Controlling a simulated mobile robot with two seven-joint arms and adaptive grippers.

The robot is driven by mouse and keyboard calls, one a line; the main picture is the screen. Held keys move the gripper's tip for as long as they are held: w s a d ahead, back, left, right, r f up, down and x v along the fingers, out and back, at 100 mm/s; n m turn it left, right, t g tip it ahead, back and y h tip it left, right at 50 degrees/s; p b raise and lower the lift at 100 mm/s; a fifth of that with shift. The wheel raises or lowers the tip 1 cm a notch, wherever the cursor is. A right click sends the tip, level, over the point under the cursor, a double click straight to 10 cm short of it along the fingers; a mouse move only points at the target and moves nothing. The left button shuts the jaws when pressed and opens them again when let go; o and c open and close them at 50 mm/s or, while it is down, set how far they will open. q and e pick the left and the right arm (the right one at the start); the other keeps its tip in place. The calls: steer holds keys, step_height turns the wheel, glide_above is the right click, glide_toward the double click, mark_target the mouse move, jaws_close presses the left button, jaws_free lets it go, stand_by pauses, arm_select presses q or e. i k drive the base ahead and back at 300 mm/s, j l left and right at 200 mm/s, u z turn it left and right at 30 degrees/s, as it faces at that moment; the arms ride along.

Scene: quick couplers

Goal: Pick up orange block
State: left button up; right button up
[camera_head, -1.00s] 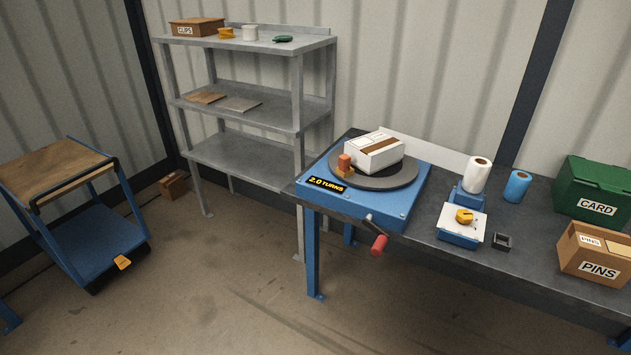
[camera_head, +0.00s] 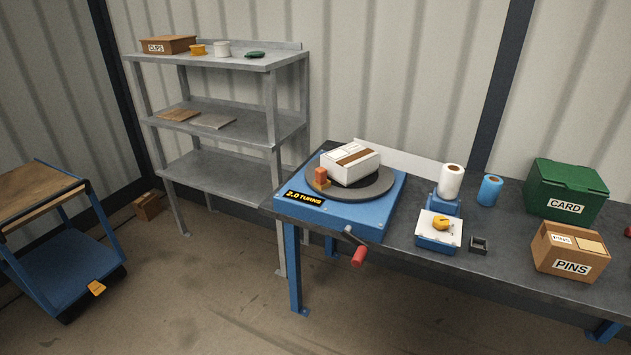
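The orange block (camera_head: 321,175) stands upright on the dark round turntable (camera_head: 372,191), at the left side of a white box (camera_head: 351,166) with a brown stripe. A small tan piece shows at the block's foot. The turntable sits on a blue base (camera_head: 355,217) labelled "2.0 TURNS", at the left end of the workbench. Neither of my grippers is in view.
White (camera_head: 451,182) and blue (camera_head: 490,190) rolls, a CARD bin (camera_head: 565,190) and a PINS box (camera_head: 570,251) stand to the right. A grey shelf (camera_head: 222,122) and blue cart (camera_head: 62,270) are at left. Floor in front looks clear.

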mark_target(321, 172)
steer(key=i+j+z, duration=0.1)
steer(key=z, duration=0.4)
steer(key=j+z, duration=0.25)
steer(key=z, duration=0.2)
steer(key=i+j+z, duration=0.1)
steer(key=j+z, duration=0.35)
steer(key=j, duration=0.5)
steer(key=j+z, duration=0.15)
steer(key=j, duration=0.8)
steer(key=k, duration=0.05)
